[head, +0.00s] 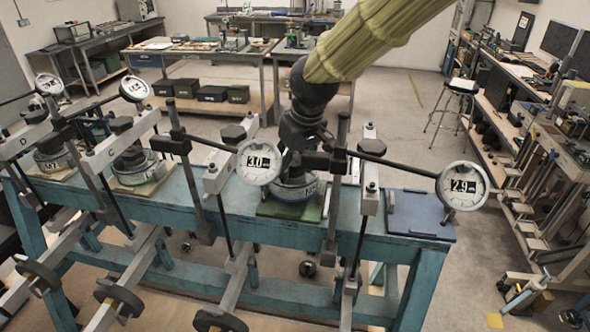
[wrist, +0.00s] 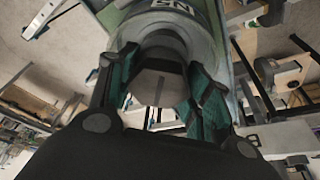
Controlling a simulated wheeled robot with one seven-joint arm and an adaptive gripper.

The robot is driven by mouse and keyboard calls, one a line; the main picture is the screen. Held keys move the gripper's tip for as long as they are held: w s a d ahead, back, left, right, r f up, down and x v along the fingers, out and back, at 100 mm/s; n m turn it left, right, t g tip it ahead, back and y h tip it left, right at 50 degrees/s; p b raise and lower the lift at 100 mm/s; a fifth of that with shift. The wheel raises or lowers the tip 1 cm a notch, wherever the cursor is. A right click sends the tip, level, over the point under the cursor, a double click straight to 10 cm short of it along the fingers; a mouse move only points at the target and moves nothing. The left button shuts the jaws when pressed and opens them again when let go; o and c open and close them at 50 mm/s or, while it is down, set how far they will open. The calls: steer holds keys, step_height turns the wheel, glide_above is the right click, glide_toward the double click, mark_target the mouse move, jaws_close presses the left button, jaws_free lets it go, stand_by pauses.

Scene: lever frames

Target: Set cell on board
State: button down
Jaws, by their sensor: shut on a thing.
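A round grey cell (head: 293,189) with a teal band and a partly covered dark label is at the middle station in the head view. My gripper (head: 303,150) comes down on it from above. In the wrist view my gripper's green-padded fingers are shut on the grey stem of the cell (wrist: 170,22). The cell is over a green board (head: 274,209) on the teal bench; I cannot tell if it touches the board. A blue board (head: 421,217) lies bare at the bench's right end.
Lever frames with posts and dials flank my gripper; one dial (head: 259,162) reads about 30, another (head: 464,186) about 29. Two more cells, (head: 134,166) and (head: 54,160), sit on boards at the left. The teal bench (head: 250,228) has little free room between posts.

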steer(key=shift+s+d+p+x, duration=0.1)
steer(key=shift+p+x, duration=0.1)
steer(key=shift+x, duration=0.45)
steer(key=shift+s+d+p+x, duration=0.1)
steer(key=shift+p+x, duration=0.1)
steer(key=shift+x, duration=0.4)
steer(key=shift+f, duration=0.1)
steer(key=shift+f, duration=0.1)
steer(key=c, duration=0.6)
jaws_free()
steer(key=shift+c, duration=0.2)
steer(key=shift+s, duration=0.1)
steer(key=b+v, duration=0.3)
steer(key=v, duration=0.9)
steer(key=shift+b, duration=0.35)
